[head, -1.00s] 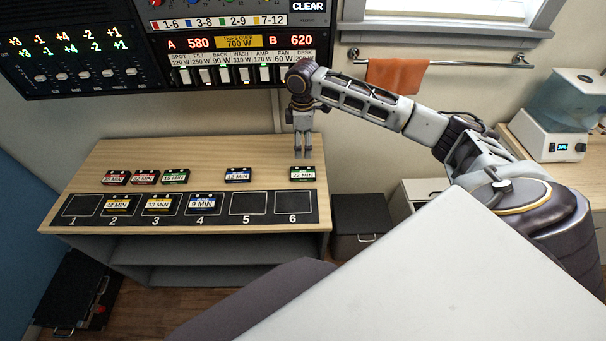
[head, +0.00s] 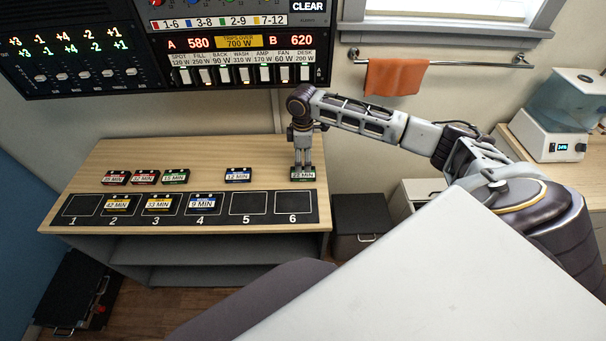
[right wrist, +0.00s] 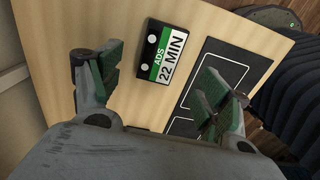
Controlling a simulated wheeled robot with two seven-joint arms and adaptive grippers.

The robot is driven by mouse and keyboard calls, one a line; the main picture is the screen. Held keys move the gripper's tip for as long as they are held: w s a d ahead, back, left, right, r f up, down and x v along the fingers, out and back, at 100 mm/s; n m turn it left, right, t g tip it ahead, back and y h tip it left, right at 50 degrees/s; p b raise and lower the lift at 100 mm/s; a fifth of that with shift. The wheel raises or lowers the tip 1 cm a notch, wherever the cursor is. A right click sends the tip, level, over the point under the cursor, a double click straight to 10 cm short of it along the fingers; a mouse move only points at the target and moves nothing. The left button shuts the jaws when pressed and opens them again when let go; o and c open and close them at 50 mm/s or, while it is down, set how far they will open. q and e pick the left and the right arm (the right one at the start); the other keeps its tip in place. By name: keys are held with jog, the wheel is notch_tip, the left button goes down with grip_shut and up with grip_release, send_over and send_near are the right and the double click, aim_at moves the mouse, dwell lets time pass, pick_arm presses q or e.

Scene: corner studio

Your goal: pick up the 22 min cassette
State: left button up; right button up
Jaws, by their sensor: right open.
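The 22 min cassette (head: 303,175) lies on the wooden tabletop behind slot 6. In the right wrist view the cassette (right wrist: 161,52) is black with a green and white label reading "ADS 22 MIN". My right gripper (head: 303,166) points down at the cassette and hides part of it in the head view. In the right wrist view its two fingers (right wrist: 160,95) are spread apart, with the cassette ahead, between their lines and clear of both pads. My left gripper is not in view.
A black slot strip (head: 190,208) numbered 1 to 6 runs along the table's front edge. Slots 2, 3 and 4 hold cassettes. Several other cassettes lie behind the strip, the blue 12 min one (head: 238,175) nearest on the left. A control panel (head: 240,60) hangs behind the table.

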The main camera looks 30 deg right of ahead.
aim_at(303, 172)
jog(key=shift+f, duration=0.8)
jog(key=shift+s+f, duration=0.1)
jog(key=shift+f, duration=2.5)
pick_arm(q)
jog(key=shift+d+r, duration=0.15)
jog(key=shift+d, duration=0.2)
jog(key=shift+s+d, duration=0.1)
